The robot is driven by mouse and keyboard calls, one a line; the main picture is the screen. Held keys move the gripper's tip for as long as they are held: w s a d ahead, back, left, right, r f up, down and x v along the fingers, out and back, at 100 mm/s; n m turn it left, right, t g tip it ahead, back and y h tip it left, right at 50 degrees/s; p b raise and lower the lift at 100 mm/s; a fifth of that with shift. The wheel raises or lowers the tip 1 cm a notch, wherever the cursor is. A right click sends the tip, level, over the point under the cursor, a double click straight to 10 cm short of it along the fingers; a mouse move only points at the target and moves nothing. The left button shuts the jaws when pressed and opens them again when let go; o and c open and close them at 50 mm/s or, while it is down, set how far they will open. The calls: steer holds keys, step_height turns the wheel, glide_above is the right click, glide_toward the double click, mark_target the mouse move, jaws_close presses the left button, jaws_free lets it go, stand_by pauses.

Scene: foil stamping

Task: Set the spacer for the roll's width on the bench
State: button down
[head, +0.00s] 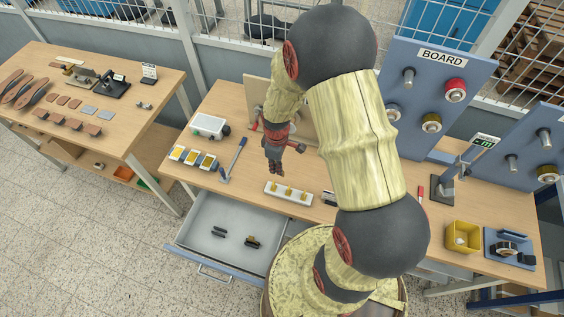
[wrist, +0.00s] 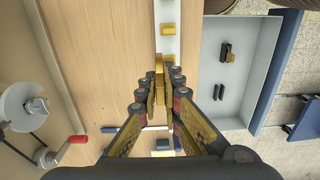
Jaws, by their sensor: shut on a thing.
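My gripper (head: 274,176) points down over the bench (head: 240,115). In the wrist view my gripper (wrist: 158,85) is shut on a small yellow piece (wrist: 159,68), which looks like a spacer; the fingers hide part of it. A white rack (head: 270,194) with small yellow pieces lies on the bench just beside and below the fingertips. The rack (wrist: 161,10) also shows in the wrist view, with a yellow piece (wrist: 167,29) on it. I cannot tell whether the held piece touches the rack. Rolls hang on the blue board (head: 480,65), among them a red roll (head: 455,89).
An open drawer (head: 208,207) juts out at the front, holding dark blocks (head: 252,241). A blue-handled tool (head: 233,158) and several yellow-and-white pieces (head: 193,157) lie left of my gripper. A yellow bin (head: 462,250) and a blue tray (head: 525,240) with a roll stand at right.

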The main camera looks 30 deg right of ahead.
steer(key=w+d+f, duration=0.1)
steer(key=w+f, duration=0.1)
steer(key=w+d+f, duration=0.1)
steer(key=d+f, duration=0.1)
steer(key=w+d+f+p, duration=0.1)
steer(key=w+f, duration=0.1)
steer(key=shift+w+d+f, duration=0.2)
steer(key=shift+w+d, duration=0.05)
steer(key=shift+w, duration=0.1)
steer(key=shift+w+d+f, duration=0.15)
steer(key=shift+f, duration=0.2)
step_height(320, 180, down, 3)
steer(key=shift+w+f+p, duration=0.1)
steer(key=shift+p, duration=0.3)
steer(key=shift+f, duration=0.1)
steer(key=c, duration=2.4)
jaws_free()
steer(key=shift+f, duration=0.1)
steer(key=o, duration=0.3)
steer(key=shift+o, duration=0.6)
